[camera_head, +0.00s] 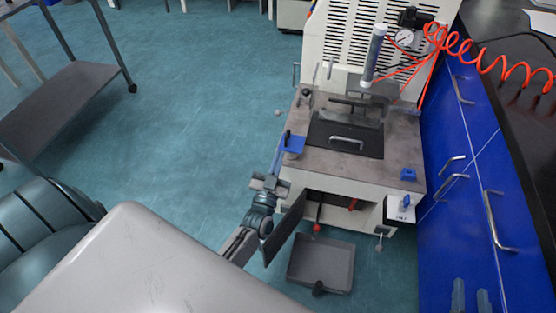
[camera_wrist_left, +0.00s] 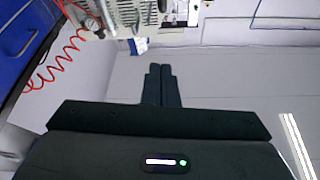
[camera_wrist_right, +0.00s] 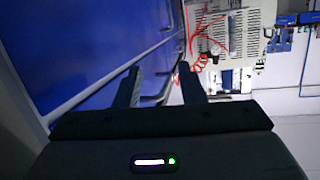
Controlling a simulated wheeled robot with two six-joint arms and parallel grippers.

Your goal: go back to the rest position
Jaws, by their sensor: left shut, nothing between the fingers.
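My left gripper (camera_head: 280,150) is at the front left corner of the rheometer (camera_head: 345,165). Its fingers are together and empty in the left wrist view (camera_wrist_left: 162,70). A small blue block (camera_head: 293,144) on the machine's corner lies just beyond and beside the fingertips; I cannot tell whether they touch. My right gripper (camera_head: 471,287) shows only as two fingertips at the bottom edge, before the blue cabinets. In the right wrist view (camera_wrist_right: 160,75) its fingers are spread, with nothing between them.
Blue cabinets (camera_head: 468,170) with metal handles stand on the right. A grey tray (camera_head: 322,264) is low in front of the machine, near an open dark door (camera_head: 284,228). Another blue block (camera_head: 408,174) sits on the machine's right. A grey cart (camera_head: 60,100) stands left; open floor (camera_head: 200,110) lies between.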

